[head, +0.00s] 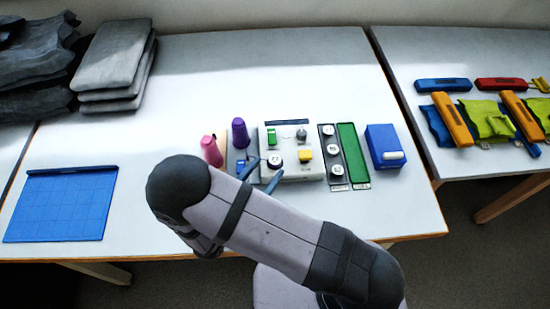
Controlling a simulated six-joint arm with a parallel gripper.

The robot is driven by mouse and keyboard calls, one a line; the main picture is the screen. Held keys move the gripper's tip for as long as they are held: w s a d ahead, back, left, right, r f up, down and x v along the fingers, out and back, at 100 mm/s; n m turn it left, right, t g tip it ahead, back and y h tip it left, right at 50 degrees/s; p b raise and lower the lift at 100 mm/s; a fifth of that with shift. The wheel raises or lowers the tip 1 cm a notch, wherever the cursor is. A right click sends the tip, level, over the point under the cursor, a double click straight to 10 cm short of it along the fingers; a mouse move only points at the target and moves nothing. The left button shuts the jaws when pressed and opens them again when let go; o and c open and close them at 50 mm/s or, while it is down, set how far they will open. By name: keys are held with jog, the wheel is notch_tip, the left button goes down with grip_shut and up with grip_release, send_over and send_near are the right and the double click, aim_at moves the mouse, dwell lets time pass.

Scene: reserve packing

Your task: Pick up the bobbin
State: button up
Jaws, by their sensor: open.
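Several small round pieces with white tops, which look like bobbins, stand in a dark narrow tray (325,160); one is the middle bobbin (333,150). Another round piece with a dark side and white top (275,158) is on the pale block-like unit (302,170), just beyond my fingers. I cannot tell which one is the task's bobbin. My gripper (270,167) is open, its two blue-grey fingers reaching over the near left part of the unit. My arm hides the gripper's body and part of the table. Contact with any piece cannot be seen.
Pink (211,151) and purple (240,133) cones stand left of the unit. A green strip (352,150) and blue box (384,146) are to the right. A blue mat (62,205) lies front left; grey pads (115,55) are stacked behind. The table's back middle is clear.

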jog(key=shift+x, duration=1.45)
jog(key=shift+r, duration=0.1)
jog(key=c, duration=1.1)
jog(key=shift+r, duration=0.15)
jog(key=shift+r, duration=4.9)
